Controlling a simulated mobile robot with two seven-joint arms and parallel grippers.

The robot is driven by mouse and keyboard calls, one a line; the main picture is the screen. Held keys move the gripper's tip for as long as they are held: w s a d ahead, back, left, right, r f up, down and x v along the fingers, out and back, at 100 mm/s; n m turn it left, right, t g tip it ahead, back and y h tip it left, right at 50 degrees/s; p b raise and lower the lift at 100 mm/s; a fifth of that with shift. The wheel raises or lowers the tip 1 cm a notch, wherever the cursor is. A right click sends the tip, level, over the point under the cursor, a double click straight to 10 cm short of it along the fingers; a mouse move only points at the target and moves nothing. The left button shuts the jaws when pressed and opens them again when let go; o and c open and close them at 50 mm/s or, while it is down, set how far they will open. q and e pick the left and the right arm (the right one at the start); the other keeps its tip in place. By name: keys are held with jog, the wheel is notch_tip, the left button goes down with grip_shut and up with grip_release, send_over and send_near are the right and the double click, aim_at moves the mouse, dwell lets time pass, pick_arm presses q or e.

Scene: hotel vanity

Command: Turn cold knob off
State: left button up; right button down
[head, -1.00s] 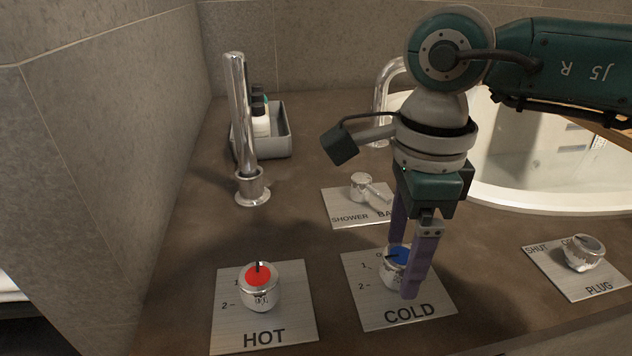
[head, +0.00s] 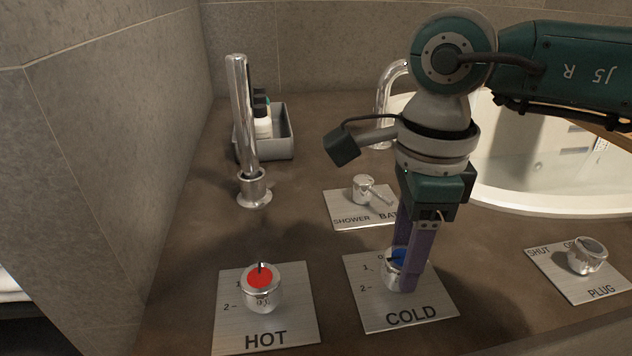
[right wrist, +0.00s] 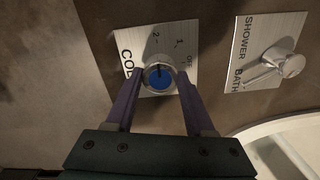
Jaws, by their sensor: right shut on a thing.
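The cold knob (head: 393,270) is a chrome knob with a blue top on a metal plate (head: 437,302) marked COLD. It also shows in the right wrist view (right wrist: 158,78), with its dark pointer line towards the OFF and number marks. My right gripper (head: 409,272) points down over the plate, its purple fingers on either side of the knob and shut on it. In the right wrist view the fingers (right wrist: 157,92) reach to both sides of the blue top. The fingers partly hide the knob in the head view. My left gripper is not in view.
A red-topped hot knob (head: 262,288) sits to the left on its own plate. The shower/bath lever (head: 364,188) is behind, and the plug knob (head: 588,256) is to the right. A tall chrome tap (head: 243,130), a grey bottle tray (head: 281,136) and a white basin (head: 520,190) stand farther back.

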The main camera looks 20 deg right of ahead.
jog(key=m+p, duration=0.2)
jog(key=m, duration=0.2)
jog(key=shift+r, duration=0.15)
jog(key=m+p, duration=0.2)
jog(key=m, duration=0.2)
jog(key=m+p, duration=0.3)
jog(key=m, duration=0.2)
jog(key=shift+a+m, duration=0.1)
jog(key=shift+m, duration=0.3)
jog(key=m+p, duration=0.1)
jog(key=m, duration=0.2)
jog(key=shift+p, duration=0.35)
jog(key=shift+m, duration=0.4)
jog(key=shift+c, duration=1.3)
grip_release()
